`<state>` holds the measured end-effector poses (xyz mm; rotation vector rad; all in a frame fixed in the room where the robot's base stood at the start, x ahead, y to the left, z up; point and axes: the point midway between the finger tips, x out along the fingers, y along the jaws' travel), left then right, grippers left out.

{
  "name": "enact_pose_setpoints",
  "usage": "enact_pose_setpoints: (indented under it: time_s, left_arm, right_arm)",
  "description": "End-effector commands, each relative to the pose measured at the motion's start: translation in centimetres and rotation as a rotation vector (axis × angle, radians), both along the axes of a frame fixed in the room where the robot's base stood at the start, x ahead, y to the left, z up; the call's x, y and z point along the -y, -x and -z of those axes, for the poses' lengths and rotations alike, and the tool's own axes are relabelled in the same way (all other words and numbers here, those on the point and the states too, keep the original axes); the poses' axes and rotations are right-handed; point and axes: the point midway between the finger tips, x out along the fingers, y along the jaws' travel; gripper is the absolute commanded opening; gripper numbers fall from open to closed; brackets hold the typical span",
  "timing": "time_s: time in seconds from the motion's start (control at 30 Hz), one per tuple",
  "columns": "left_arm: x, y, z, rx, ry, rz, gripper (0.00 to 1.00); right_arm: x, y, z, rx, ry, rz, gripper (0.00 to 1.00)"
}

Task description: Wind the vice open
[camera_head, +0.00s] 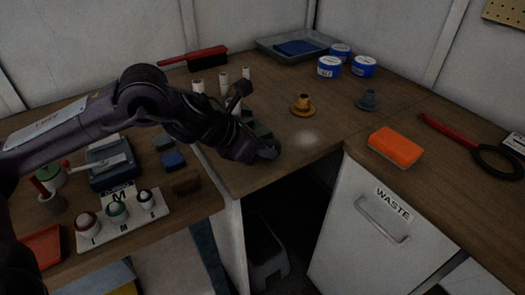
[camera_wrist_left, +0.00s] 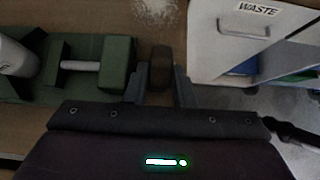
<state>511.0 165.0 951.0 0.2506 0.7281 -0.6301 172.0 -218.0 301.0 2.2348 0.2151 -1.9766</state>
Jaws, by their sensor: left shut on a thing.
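The green vice (camera_head: 262,131) sits at the front edge of the back bench, partly hidden behind my left arm. In the left wrist view the vice (camera_wrist_left: 118,66) shows a green jaw block, a gap and a second block, with a pale metal bar (camera_wrist_left: 80,65) across the gap. My left gripper (camera_wrist_left: 160,88) is at the right end of the vice, its fingers either side of a dark brown handle (camera_wrist_left: 161,68) and shut on it. In the head view this gripper (camera_head: 270,150) is over the bench's front edge. My right gripper is not in view.
White cylinders (camera_head: 223,83) stand behind my arm. A yellow flanged part (camera_head: 302,105) and a grey one (camera_head: 369,100) stand to the right, with an orange sponge (camera_head: 396,147) beyond. A white waste cabinet (camera_head: 355,225) is below right; a dark gap lies beneath the gripper.

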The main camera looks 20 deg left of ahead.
Motion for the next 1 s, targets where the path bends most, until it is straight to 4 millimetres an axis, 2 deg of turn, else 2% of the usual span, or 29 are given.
enact_pose_setpoints:
  time_s: [0.4,0.43,0.5,0.87,1.0]
  left_arm:
    - [-0.02,-0.01,-0.01,0.003,0.004,-0.001,0.0]
    - [-0.02,-0.01,-0.01,0.003,0.003,-0.001,0.24]
    - [-0.02,-0.01,-0.01,0.003,0.003,-0.001,0.32]
    - [-0.04,-0.02,-0.02,0.002,0.002,-0.001,0.32]
    - [0.01,-0.06,-0.38,-0.009,-0.007,-0.001,0.32]
  right_arm:
    - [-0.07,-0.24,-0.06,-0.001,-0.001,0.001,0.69]
    - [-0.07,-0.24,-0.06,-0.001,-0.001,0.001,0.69]
    - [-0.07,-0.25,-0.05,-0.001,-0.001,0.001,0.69]
    - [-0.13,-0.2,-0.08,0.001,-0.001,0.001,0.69]
    - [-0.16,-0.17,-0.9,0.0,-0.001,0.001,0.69]
